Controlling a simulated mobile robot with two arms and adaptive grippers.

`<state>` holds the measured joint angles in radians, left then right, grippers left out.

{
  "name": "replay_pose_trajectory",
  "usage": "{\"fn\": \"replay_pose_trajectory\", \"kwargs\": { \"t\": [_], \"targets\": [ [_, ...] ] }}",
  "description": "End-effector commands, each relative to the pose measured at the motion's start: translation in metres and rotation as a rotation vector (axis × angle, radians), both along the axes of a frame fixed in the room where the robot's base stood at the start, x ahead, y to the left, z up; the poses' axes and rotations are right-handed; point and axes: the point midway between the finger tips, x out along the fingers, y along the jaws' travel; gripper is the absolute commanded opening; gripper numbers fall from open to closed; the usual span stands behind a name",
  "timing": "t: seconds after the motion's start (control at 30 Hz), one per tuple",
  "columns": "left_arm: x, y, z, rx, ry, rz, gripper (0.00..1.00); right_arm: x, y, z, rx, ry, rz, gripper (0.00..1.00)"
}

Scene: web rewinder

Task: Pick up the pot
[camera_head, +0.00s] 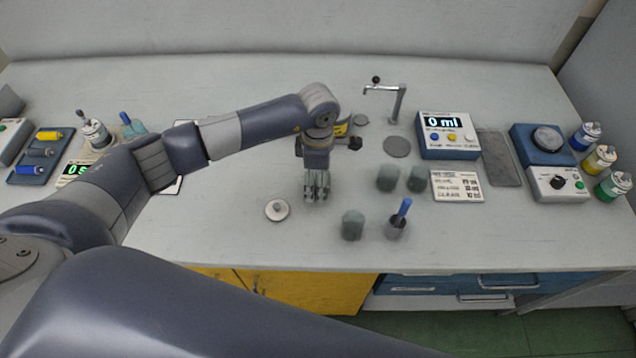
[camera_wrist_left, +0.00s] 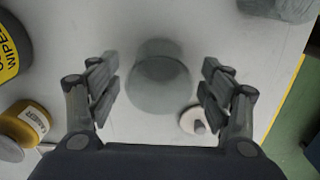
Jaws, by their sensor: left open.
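The pot (camera_wrist_left: 160,85), a translucent grey-green round vessel, lies between the spread fingers of my left gripper (camera_wrist_left: 160,92) in the left wrist view. I see a gap on both sides of it, so the fingers do not appear to touch it. In the head view my left gripper (camera_head: 317,188) points down over the bench, and the pot there is hidden by the fingers. A round pale lid with a knob (camera_head: 277,209) lies on the bench just left of the gripper; it also shows in the left wrist view (camera_wrist_left: 194,121). My right gripper is not in view.
Similar grey-green vessels (camera_head: 353,226) stand right of the gripper, with a dark cup holding a blue-topped item (camera_head: 397,226). A yellow-labelled tub (camera_wrist_left: 8,50) stands behind the gripper. The bench's front edge is close; its front left is clear.

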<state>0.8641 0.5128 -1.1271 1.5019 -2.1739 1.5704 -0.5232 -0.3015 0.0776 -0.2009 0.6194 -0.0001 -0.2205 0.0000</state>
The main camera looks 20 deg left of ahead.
Motion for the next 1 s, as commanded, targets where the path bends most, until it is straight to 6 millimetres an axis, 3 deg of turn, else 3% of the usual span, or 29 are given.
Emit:
{"fn": "replay_pose_trajectory", "kwargs": {
  "t": [0.07, 0.2, 0.27, 0.67, 1.0],
  "targets": [
    [0.000, 0.000, 0.000, 0.000, 0.000, 0.000, 0.68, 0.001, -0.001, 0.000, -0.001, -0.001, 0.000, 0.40],
    [0.000, 0.000, 0.000, 0.000, 0.000, 0.000, 0.36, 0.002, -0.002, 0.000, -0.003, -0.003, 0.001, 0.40],
    [0.000, 0.000, 0.000, 0.000, 0.000, 0.000, 0.27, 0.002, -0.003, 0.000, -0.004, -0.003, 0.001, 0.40],
    [0.001, 0.000, 0.007, 0.000, -0.002, 0.000, 0.27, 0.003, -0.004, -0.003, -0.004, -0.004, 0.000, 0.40],
    [0.002, 0.000, 0.070, -0.001, -0.005, -0.002, 0.27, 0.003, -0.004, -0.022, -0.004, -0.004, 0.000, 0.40]
  ]
}}
